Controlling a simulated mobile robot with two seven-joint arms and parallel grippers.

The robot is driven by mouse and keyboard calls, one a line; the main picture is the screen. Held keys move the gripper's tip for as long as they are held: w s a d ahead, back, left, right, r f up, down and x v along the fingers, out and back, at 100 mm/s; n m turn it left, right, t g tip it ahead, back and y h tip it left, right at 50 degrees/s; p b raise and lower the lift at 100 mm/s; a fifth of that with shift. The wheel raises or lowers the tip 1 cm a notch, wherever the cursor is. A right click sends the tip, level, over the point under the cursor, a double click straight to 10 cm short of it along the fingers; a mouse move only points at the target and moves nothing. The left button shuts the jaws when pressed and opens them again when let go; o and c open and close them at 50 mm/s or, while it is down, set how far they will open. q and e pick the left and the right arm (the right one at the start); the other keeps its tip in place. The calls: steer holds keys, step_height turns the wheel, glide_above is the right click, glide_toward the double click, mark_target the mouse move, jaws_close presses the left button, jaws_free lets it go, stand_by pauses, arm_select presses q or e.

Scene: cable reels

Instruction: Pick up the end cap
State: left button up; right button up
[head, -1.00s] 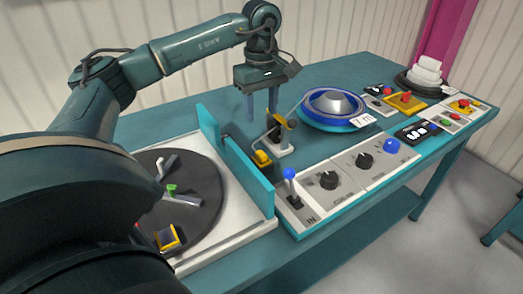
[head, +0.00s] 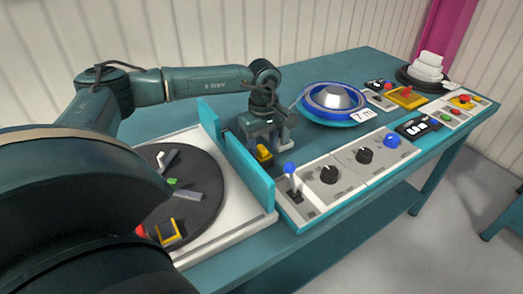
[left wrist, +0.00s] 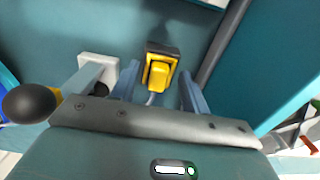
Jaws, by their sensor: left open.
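The end cap, a yellow piece with a dark base (head: 264,154), sits on the teal bench just right of the upright teal panel. In the left wrist view the yellow piece (left wrist: 158,73) lies between the two fingers, with its dark base toward the top of the picture. My left gripper (head: 263,158) is open, pointing down over it. In the left wrist view the gripper (left wrist: 158,80) has a finger on each side, with gaps to the yellow piece. Whether the fingertips reach the bench is hard to tell. My right gripper is not in view.
The teal panel (head: 249,172) stands close on the left. Beyond it is a dark turntable (head: 205,205) with several small parts. A white-based fixture (left wrist: 98,66) with a dark ball (left wrist: 30,103) is close to the gripper. A blue reel (head: 334,103) and control panels (head: 340,175) lie right.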

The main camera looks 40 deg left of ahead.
arm_select(q)
steer(key=shift+c, duration=0.4)
jaws_close()
step_height(320, 180, up, 10)
steer(key=c, duration=0.6)
jaws_free()
jaws_close()
